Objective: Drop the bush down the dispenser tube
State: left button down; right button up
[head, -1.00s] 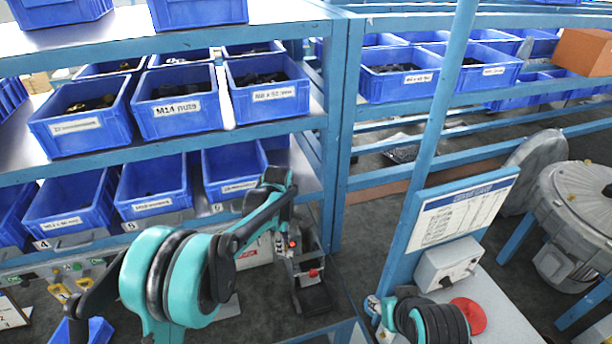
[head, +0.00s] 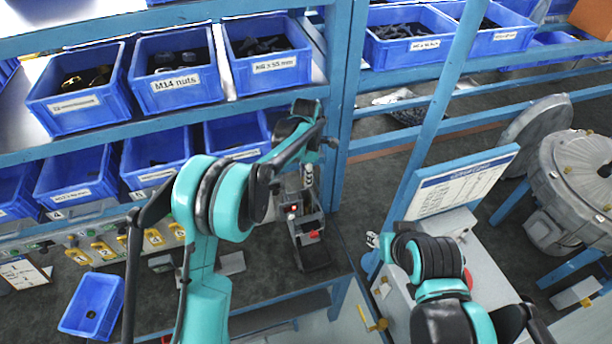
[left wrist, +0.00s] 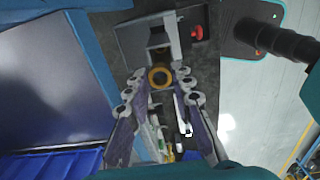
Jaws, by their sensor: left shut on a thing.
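My left gripper (head: 308,172) hangs from the left arm just above the dispenser (head: 309,236), a narrow dark grey unit with red parts on the bench. In the left wrist view the fingers (left wrist: 161,88) are shut on the bush (left wrist: 160,77), a small brass-coloured ring with a dark centre. The dispenser (left wrist: 138,38) shows just beyond the bush there. The tube's mouth is not clear in either view, and I cannot tell whether the bush is lined up with it.
Shelves with blue bins (head: 178,85) stand behind the left arm. A blue post (head: 428,135) rises right of the dispenser, beside a sign board (head: 462,182). A small blue tray (head: 75,318) lies at lower left. A round grey machine (head: 580,190) stands at right.

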pick_arm(q)
jog(key=shift+s+f+b, duration=0.1)
jog(key=shift+f+b, duration=0.3)
jog(key=shift+f, duration=0.15)
jog(key=shift+f+b, duration=1.65)
jog(key=shift+f, duration=0.6)
jog(key=c, duration=1.2)
grip_release()
notch_tip(320, 180, up, 12)
jog(key=shift+r, duration=0.1)
